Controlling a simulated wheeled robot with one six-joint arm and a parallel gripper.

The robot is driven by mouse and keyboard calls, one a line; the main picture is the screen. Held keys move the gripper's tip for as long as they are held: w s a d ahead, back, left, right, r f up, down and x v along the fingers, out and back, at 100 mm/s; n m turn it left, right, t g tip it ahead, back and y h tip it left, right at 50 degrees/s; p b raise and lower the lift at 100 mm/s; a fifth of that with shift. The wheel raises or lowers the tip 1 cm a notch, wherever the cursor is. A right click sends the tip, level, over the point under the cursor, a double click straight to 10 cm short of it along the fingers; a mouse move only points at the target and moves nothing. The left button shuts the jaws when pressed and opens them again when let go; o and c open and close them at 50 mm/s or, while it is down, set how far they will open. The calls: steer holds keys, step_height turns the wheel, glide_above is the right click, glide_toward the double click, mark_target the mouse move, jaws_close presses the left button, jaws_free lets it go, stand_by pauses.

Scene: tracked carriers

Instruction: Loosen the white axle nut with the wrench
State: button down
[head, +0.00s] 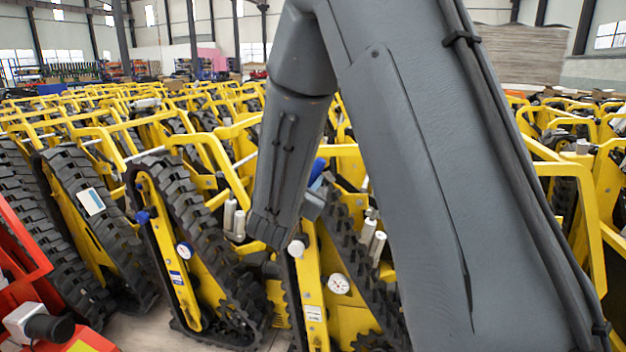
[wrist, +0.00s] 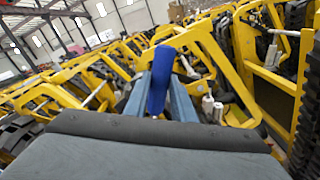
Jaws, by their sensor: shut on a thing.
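My gripper (wrist: 160,82) is closed around a blue bar, which looks like the handle of the wrench (wrist: 161,78). In the head view a bit of the blue wrench (head: 318,169) shows behind my arm; its working end is hidden. A round white cap, probably the white axle nut (head: 297,247), sits at the upper end of a yellow track frame (head: 309,275), just below my wrist. I cannot tell whether the wrench touches it. The nut is not clearly visible in the wrist view.
Yellow tracked carriers with black treads fill the hall in close rows. A dial gauge (head: 339,285) is right of the nut. A neighbouring carrier has a blue cap (head: 142,217). A red machine (head: 22,265) stands at the left edge. A little bare floor (head: 135,332) shows in front.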

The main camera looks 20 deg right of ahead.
steer(key=shift+w+a+r+n+p, duration=0.3)
steer(key=shift+w+a+n+p, duration=0.05)
steer(key=shift+a+n, duration=0.1)
steer(key=shift+w+a+r+n+p, duration=0.25)
steer(key=shift+w+a+n+p, duration=0.25)
steer(key=shift+a+n, duration=0.1)
stand_by(0.4)
steer(key=shift+w+a+r+n+p, duration=0.15)
steer(key=shift+w+a+n+p, duration=0.25)
steer(key=shift+a, duration=0.2)
steer(key=shift+a, duration=0.1)
steer(key=shift+w+a+r+n+p, duration=0.15)
steer(key=shift+w+a+n+p, duration=0.3)
steer(key=shift+a+n, duration=0.15)
